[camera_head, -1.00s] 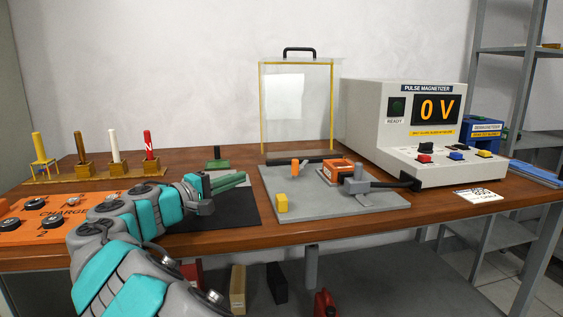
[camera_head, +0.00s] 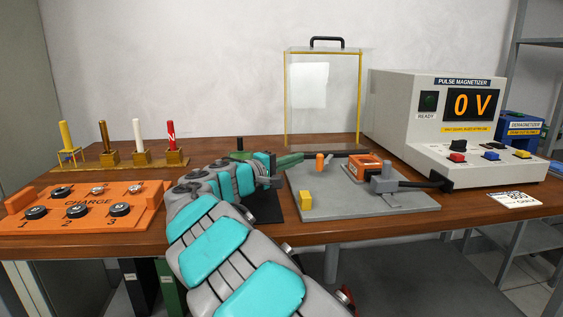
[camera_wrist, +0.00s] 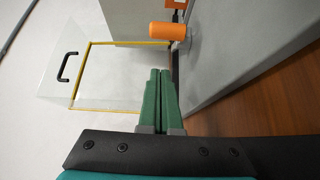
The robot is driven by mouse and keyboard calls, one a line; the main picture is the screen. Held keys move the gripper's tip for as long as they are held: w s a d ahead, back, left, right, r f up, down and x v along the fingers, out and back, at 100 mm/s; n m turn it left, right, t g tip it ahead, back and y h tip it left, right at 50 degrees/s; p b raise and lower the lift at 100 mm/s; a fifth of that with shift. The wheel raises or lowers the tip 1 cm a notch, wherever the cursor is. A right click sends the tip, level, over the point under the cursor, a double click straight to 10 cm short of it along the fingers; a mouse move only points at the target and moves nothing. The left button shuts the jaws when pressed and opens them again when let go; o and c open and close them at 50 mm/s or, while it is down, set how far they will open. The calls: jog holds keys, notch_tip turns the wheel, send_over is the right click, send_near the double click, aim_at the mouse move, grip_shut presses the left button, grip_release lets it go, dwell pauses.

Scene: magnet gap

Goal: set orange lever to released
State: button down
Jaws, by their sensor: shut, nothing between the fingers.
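In the wrist view the orange lever (camera_wrist: 167,30) shows just beyond the fingertips, with a small gap between. My gripper (camera_head: 300,157) has green fingers and lies just left of the lever in the head view. In the wrist view my gripper (camera_wrist: 160,72) has its fingers together and nothing between them. I cannot read the lever's position from any marking.
An orange block (camera_head: 367,167), a grey clamp (camera_head: 383,181) and a yellow block (camera_head: 305,198) are on the plate. A clear yellow-edged guard (camera_head: 345,100) stands behind. The pulse magnetizer (camera_head: 415,120) reads 0 V at right. An orange charge panel (camera_head: 140,208) lies left.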

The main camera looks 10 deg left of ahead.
aim_at(318, 162)
jog(key=shift+s+d+f, duration=0.1)
jog(key=shift+s+d, duration=0.2)
jog(key=shift+d, duration=0.35)
jog(key=shift+s+d, duration=0.3)
jog(key=shift+d, duration=0.35)
jog(key=shift+d, duration=0.1)
jog(key=shift+s+d+f+n+t+y+b, duration=0.15)
jog(key=shift+n+t+y+b, duration=0.35)
jog(key=shift+b, duration=0.5)
jog(key=shift+s+d+y+b, duration=0.25)
jog(key=shift+d+y+b, duration=0.2)
jog(key=shift+b, duration=0.15)
jog(key=shift+s+d+b, duration=0.3)
jog(key=shift+d+b, duration=0.05)
jog(key=shift+d, duration=0.2)
